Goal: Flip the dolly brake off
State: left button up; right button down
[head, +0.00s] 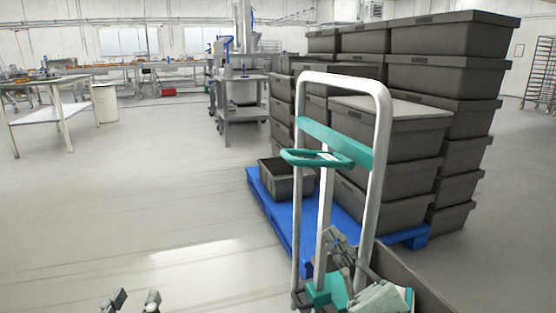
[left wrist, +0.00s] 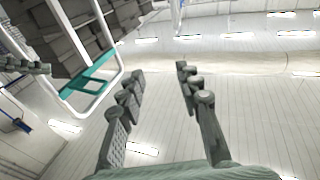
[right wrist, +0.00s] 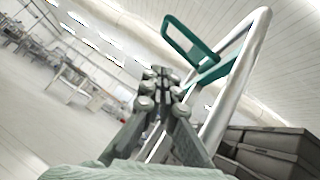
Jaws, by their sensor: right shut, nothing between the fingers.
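The dolly has a tall silver tube handle (head: 345,80) with a teal crossbar (head: 335,142). A teal loop-shaped lever (head: 290,158) sticks out to the left just below the crossbar, roughly level. The lever also shows in the right wrist view (right wrist: 181,38), ahead of and above the fingers. My right gripper (head: 338,243) is shut and empty, low by the handle's uprights and well below the lever. Whether it touches the frame I cannot tell. My left gripper (head: 136,298) is open and empty at the bottom left, away from the dolly. The dolly's lower part is mostly hidden.
Stacked dark grey crates (head: 395,130) stand on a blue pallet (head: 275,222) right behind the dolly. One open crate (head: 287,180) sits at the pallet's left. A grey cart (head: 243,110) stands further back. The floor to the left is clear.

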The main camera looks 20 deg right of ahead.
pick_arm(q)
jog(key=shift+s+f, duration=0.1)
pick_arm(e)
jog(key=shift+d, duration=0.1)
